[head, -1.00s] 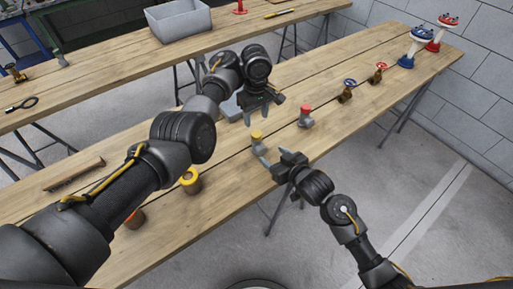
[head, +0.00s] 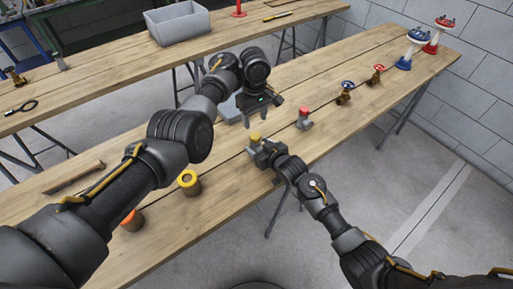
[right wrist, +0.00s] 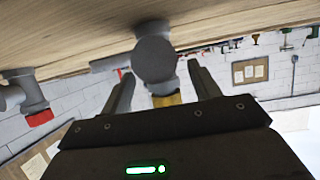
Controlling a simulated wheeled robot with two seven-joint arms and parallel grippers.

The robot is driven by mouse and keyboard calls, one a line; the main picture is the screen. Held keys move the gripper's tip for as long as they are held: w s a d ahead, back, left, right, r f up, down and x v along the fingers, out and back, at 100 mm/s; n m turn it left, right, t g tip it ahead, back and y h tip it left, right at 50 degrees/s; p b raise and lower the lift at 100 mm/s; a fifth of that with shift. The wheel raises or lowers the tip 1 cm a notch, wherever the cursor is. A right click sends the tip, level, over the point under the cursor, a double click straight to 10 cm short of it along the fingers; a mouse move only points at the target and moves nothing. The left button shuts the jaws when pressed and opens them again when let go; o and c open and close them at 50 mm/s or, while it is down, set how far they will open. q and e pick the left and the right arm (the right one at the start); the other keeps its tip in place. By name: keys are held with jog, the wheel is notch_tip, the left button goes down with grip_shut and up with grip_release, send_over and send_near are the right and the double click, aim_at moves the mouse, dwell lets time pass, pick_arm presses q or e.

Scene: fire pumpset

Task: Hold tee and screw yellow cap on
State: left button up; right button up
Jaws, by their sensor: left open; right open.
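The grey tee (right wrist: 155,60) stands on the front table with the yellow cap (head: 255,136) on its upper end. In the right wrist view, which is upside down, the yellow cap (right wrist: 166,98) points downward. My right gripper (head: 262,152) is open at the tee's front side. Its two fingers (right wrist: 162,80) stand on either side of the tee, with a visible gap on each side. My left gripper (head: 262,115) is open and empty, a little above the table behind the tee. How far the cap is screwed on cannot be told.
A second grey fitting with a red cap (head: 304,113) stands to the right of the tee. Two valves with blue (head: 348,85) and red (head: 379,68) handwheels stand farther right. A yellow-rimmed container (head: 189,182) is nearer left. The table's front edge (head: 215,222) is close.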

pick_arm(q)
jog(key=shift+s+r, duration=0.1)
jog(key=shift+s, duration=0.05)
pick_arm(e)
jog(key=shift+w+a+f, duration=0.15)
jog(key=shift+w+a, duration=0.15)
jog(key=shift+c, duration=0.3)
